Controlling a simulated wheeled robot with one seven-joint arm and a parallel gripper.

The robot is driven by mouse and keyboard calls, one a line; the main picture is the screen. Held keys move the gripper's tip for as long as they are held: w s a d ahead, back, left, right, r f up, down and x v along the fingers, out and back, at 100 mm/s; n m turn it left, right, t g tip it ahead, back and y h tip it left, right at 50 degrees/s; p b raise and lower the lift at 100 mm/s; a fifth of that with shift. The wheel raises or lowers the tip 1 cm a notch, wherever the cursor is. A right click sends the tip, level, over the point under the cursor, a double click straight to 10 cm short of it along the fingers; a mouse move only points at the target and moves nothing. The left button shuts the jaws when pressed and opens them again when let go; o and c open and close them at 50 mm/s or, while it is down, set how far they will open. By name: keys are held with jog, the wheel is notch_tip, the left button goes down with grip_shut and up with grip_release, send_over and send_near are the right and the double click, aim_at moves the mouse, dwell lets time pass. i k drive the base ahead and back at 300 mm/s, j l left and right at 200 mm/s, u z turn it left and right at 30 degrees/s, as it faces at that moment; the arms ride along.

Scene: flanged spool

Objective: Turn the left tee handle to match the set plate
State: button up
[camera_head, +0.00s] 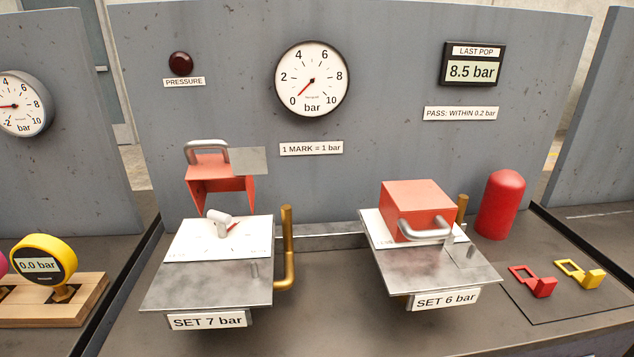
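The left tee handle (218,217) is a pale grey T-shaped knob. It stands on a white dial plate (190,246) on the left metal stand, with a small red pointer (232,227) beside it aimed up and right. The dial marks are too small to read. The left set plate (207,321) on the front edge reads "SET 7 bar". A red cover with a grey loop handle (207,165) is raised behind the dial, leaving the tee handle exposed. My gripper is not in view.
The right stand's red cover (415,203) sits down over its dial, above a "SET 6 bar" plate (443,299). A brass pipe (288,245) rises right of the left stand. The wall gauge (311,80) points near 0. A red domed cylinder (501,204) stands right.

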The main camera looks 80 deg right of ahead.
aim_at(221, 219)
jog(key=k+j+z, duration=0.1)
jog(key=j+z, duration=0.25)
jog(key=z, duration=0.15)
jog(key=k+j+z, duration=0.2)
jog(key=z, duration=0.25)
